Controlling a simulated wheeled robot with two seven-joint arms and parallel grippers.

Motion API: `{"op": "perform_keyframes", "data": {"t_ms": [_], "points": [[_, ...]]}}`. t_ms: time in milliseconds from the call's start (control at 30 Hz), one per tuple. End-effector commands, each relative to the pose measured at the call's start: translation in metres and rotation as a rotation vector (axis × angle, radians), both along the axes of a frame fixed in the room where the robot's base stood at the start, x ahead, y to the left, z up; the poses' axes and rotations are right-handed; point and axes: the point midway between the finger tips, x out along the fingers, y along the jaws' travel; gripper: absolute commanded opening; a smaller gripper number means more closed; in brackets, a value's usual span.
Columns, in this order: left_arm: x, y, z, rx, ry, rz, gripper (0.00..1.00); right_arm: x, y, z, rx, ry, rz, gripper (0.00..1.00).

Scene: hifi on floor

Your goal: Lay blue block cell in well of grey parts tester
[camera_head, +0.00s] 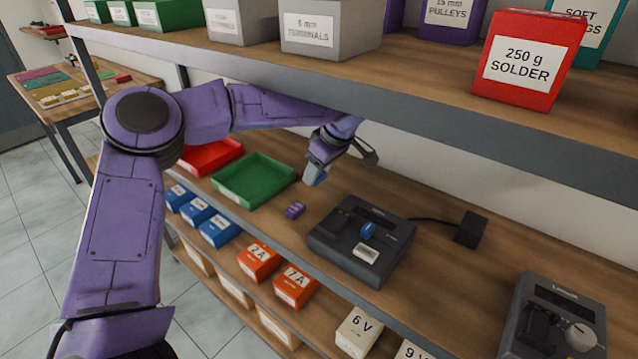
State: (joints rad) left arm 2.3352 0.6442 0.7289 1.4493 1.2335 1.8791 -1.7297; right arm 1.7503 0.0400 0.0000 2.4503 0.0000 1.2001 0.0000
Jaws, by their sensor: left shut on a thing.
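My left gripper (316,172) reaches in under the upper shelf, tilted downward, and is shut on a small blue block cell (321,178). The fingers hide part of the cell. It is held above the lower shelf, up and left of a dark grey tester (323,243) with a blue knob and a pale label or button. A second dark grey tester (591,292) with a pale round knob stands at the lower right. I cannot make out the well of either clearly. My right gripper is not in view.
A green tray (256,181) and a red tray (211,156) stand further left. A black adapter (471,230) is cabled to the tester. The upper shelf (420,95) overhangs the arm.

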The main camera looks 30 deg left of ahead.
Motion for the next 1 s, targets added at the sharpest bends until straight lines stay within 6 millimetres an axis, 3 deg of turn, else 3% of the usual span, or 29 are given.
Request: {"op": "perform_keyframes", "data": {"t_ms": [333,733,767,833,1000], "points": [[-0.001,0.000,-0.050,-0.001,0.000,0.000,0.19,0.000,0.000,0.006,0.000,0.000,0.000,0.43],[0.003,0.000,-0.058,-0.001,-0.002,0.002,0.19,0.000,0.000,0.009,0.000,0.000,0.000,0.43],[0.003,0.000,-0.059,-0.001,-0.002,0.002,0.52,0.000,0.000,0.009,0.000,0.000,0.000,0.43],[0.003,0.000,-0.059,-0.001,-0.002,0.002,0.74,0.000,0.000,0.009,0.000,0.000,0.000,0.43],[0.003,0.000,-0.059,-0.001,-0.002,0.002,0.74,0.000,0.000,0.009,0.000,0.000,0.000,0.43]]}}
